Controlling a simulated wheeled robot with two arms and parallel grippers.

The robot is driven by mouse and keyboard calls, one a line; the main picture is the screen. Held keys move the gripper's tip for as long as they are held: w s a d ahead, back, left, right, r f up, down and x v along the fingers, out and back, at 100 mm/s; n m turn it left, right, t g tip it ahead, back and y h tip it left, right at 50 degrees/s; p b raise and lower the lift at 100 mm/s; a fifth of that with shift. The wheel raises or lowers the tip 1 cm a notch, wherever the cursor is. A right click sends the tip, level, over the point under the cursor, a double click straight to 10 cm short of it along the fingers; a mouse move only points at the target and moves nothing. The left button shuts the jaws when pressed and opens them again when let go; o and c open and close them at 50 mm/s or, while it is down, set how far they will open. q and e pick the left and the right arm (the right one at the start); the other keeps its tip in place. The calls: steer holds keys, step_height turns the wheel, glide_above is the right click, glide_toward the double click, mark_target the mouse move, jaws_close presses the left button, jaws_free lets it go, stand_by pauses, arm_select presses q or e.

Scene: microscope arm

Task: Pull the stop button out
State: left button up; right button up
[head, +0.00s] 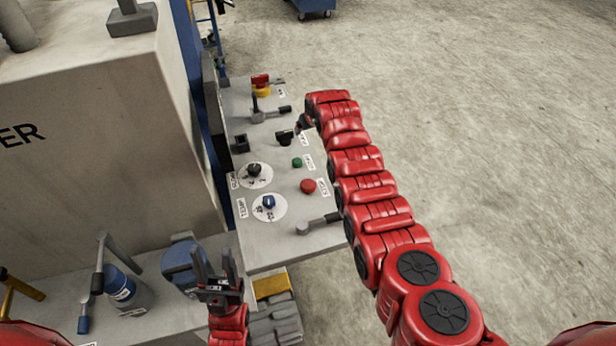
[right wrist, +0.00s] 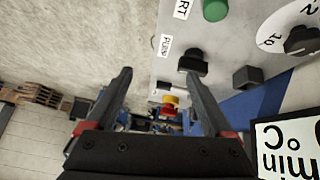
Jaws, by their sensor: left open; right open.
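A red button on a yellow base (head: 260,85) sits at the far end of the grey control panel (head: 285,228). In the right wrist view the red-and-yellow button (right wrist: 170,103) shows small between my fingers, some way beyond them. A flat red button (head: 308,186) sits nearer, beside a small label. My right gripper (head: 304,123) is over the panel's right edge, mostly hidden by its arm; the right wrist view shows it open and empty (right wrist: 158,76). My left gripper (head: 214,268) is open and empty, pointing up near the panel's near left corner.
A large beige cabinet (head: 100,130) stands left. The floor at right is clear.

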steer(key=s+r+n+g+h, duration=0.1)
steer(key=s+r+g+h, duration=0.1)
steer(key=s+r+g, duration=0.75)
steer(key=t+b, duration=0.2)
steer(key=b, duration=0.7)
glide_above(308, 184)
step_height(308, 184, down, 9)
steer(key=shift+r, duration=0.15)
steer(key=shift+d+p, duration=0.15)
steer(key=shift+p, duration=0.25)
steer(key=f, duration=0.3)
steer(key=f+p, duration=0.1)
steer(key=f, duration=0.2)
steer(key=shift+a+f, duration=0.2)
steer(key=shift+f, duration=0.05)
steer(key=shift+f+p, duration=0.3)
steer(key=shift+f, duration=0.35)
